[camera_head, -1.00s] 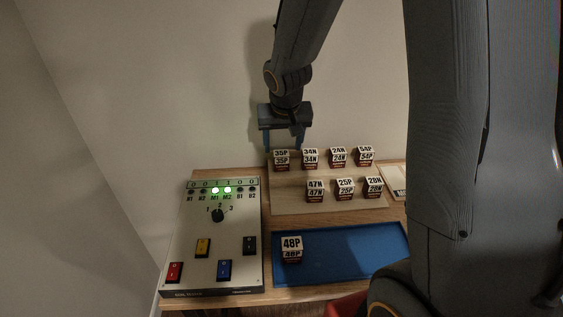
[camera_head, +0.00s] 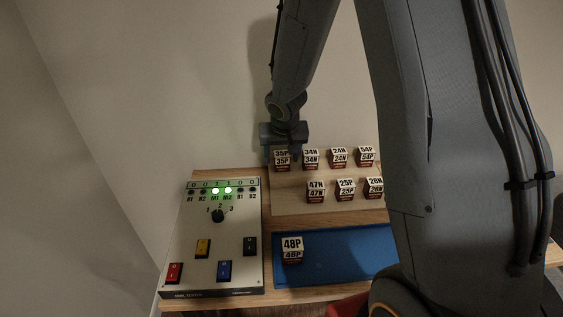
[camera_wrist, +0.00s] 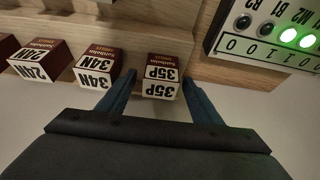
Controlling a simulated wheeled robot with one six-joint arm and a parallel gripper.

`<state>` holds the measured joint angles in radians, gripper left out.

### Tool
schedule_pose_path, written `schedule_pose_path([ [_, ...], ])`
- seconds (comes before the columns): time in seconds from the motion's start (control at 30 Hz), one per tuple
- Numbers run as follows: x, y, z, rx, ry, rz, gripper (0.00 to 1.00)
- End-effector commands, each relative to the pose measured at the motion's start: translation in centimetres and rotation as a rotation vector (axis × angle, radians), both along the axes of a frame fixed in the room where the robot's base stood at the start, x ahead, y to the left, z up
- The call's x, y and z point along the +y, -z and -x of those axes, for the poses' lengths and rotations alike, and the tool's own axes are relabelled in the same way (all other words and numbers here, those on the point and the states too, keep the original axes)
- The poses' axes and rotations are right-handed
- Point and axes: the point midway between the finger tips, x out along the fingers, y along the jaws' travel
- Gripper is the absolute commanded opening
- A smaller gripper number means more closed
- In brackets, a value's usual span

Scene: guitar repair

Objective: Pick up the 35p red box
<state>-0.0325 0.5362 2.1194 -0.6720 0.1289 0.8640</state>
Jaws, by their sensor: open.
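The 35P box (camera_head: 282,162), dark red with white label faces, stands at the left end of the back row on the wooden board (camera_head: 285,203). The 35P box also shows in the wrist view (camera_wrist: 161,76), upside down there. My gripper (camera_head: 282,155) is lowered at this box. In the wrist view my gripper (camera_wrist: 160,92) is open, with one blue finger on each side of the 35P box. The left finger lies in the gap between the 35P box and the 34N box (camera_wrist: 97,67). I cannot tell whether the fingers touch the box.
More labelled boxes stand on the board, including 24N (camera_head: 339,158), 54P (camera_head: 366,156) and 47N (camera_head: 316,190). A blue tray (camera_head: 340,262) in front holds the 48P box (camera_head: 292,250). A control panel (camera_head: 193,262) with two lit green lamps lies at the left.

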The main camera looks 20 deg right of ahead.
Motion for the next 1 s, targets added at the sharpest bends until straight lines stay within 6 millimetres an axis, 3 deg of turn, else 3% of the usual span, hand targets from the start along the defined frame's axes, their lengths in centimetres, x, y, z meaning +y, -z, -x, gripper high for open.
schedule_pose_path([
  [0.07, 0.0, 0.0, 0.0, 0.0, 0.0, 0.0, 0.59],
  [0.37, 0.0, -0.1, 0.0, 0.0, 0.0, 0.0, 0.12],
  [0.67, 0.0, -0.6, 0.0, -0.001, 0.0, 0.001, 0.12],
  [1.0, 0.0, -6.3, -0.1, -0.005, 0.002, 0.0, 0.12],
])
